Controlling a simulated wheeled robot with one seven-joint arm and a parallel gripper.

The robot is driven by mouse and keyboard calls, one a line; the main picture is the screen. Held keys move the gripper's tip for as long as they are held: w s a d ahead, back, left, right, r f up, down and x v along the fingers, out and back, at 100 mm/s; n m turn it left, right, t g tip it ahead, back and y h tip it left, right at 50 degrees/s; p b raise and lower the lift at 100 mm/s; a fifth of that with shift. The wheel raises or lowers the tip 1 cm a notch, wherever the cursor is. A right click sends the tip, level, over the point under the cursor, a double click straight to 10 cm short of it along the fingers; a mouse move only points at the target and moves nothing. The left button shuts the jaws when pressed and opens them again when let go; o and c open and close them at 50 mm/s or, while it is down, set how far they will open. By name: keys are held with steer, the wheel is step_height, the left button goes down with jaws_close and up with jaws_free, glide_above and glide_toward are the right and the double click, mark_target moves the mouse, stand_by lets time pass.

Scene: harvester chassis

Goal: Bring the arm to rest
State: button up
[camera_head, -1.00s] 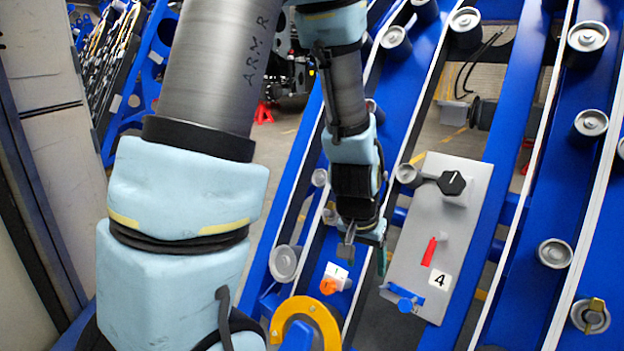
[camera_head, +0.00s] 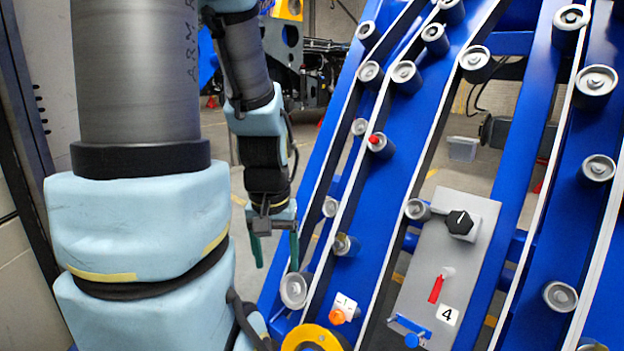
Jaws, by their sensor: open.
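My arm comes down from the top left, in grey tube and pale blue padded covers. My gripper (camera_head: 275,258) hangs from its far end, pointing down, left of the blue chassis rails. Its two dark green fingers are apart with nothing between them. It looks clear of the rails in the picture, but the exact gap in depth cannot be told.
Blue chassis rails (camera_head: 395,110) with several grey rollers run diagonally across the right. A grey panel (camera_head: 424,285) carries a black knob (camera_head: 459,223), a red lever (camera_head: 436,288) and a blue handle (camera_head: 409,326). An orange knob (camera_head: 337,316) and a yellow ring (camera_head: 318,337) sit lower centre.

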step_height(320, 180, up, 21)
steer(key=p, duration=1.9)
steer(key=shift+f, duration=0.1)
stand_by(1.1)
